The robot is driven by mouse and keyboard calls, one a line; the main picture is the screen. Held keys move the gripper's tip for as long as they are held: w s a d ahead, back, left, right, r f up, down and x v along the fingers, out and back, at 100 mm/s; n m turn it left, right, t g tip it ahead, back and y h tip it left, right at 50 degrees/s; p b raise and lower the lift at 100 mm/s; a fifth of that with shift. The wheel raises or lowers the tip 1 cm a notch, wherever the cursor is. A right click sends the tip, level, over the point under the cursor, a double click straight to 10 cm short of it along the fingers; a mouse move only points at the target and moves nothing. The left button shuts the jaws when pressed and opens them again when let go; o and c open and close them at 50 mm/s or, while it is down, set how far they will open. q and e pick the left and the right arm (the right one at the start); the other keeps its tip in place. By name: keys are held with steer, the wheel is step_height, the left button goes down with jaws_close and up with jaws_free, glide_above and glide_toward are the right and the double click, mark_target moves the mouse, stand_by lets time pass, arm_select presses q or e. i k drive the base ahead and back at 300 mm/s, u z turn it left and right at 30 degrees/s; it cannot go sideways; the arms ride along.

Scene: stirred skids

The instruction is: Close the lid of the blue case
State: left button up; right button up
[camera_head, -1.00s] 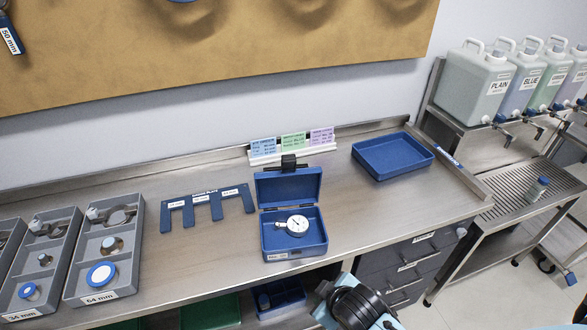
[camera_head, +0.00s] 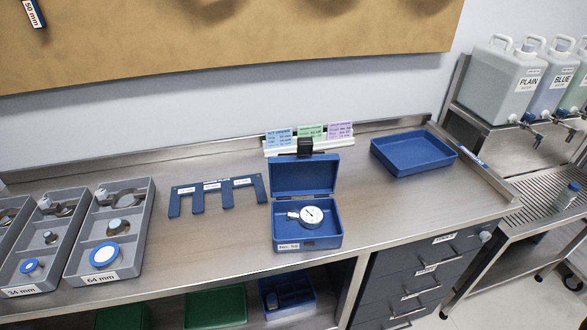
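The blue case (camera_head: 307,239) stands on the steel counter, a little right of the middle. Its lid (camera_head: 304,177) is open and stands up at the back of the case. A round white dial gauge (camera_head: 311,215) lies inside the case. A small black block (camera_head: 305,146) shows at the top edge of the lid; I cannot tell whether it touches it. Neither of my grippers is in view.
An empty blue tray (camera_head: 413,170) stands right. Colored cards (camera_head: 311,132) stand behind the lid. Counter between case and blue tray is clear.

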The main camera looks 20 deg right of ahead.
mark_target(290, 175)
steer(key=u, duration=2.6)
steer(key=k, duration=1.3)
steer(key=z, duration=2.25)
